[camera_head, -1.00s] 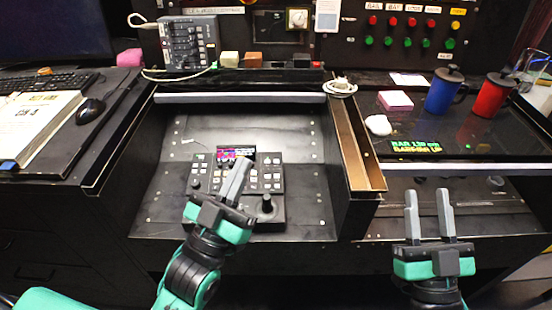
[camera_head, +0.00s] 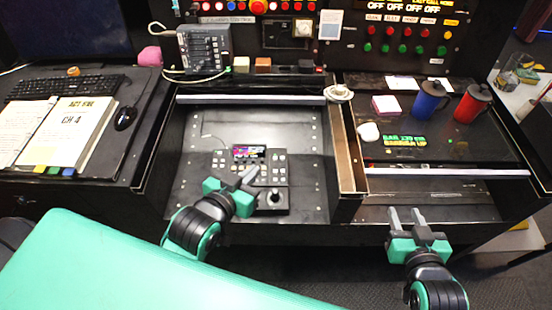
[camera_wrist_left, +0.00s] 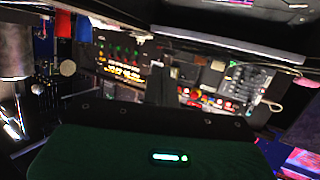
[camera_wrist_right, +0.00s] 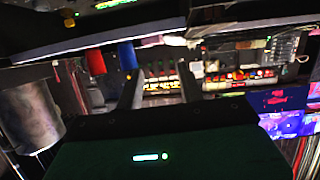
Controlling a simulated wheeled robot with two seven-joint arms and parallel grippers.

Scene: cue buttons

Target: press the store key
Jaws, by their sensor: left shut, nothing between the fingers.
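The small control console (camera_head: 278,173) sits in the recessed dark bay at the middle of the desk. It has a lit colour screen (camera_head: 249,153), pale keys on both sides and a black joystick (camera_head: 274,198) at lower right. Key labels are too small to read, so I cannot tell which is the store key. My left gripper (camera_head: 250,176) is shut and empty, in front of the console's middle and hiding some keys. Whether it touches the console is unclear. My right gripper (camera_head: 405,211) is open and empty, right of the bay, in front of the right desk.
A raised brown divider (camera_head: 345,150) stands right of the bay. The right desk holds a blue mug (camera_head: 428,100), a red mug (camera_head: 470,104) and a pink block (camera_head: 386,105). An open book (camera_head: 70,130), keyboard (camera_head: 70,86) and mouse (camera_head: 125,118) lie on the left desk.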

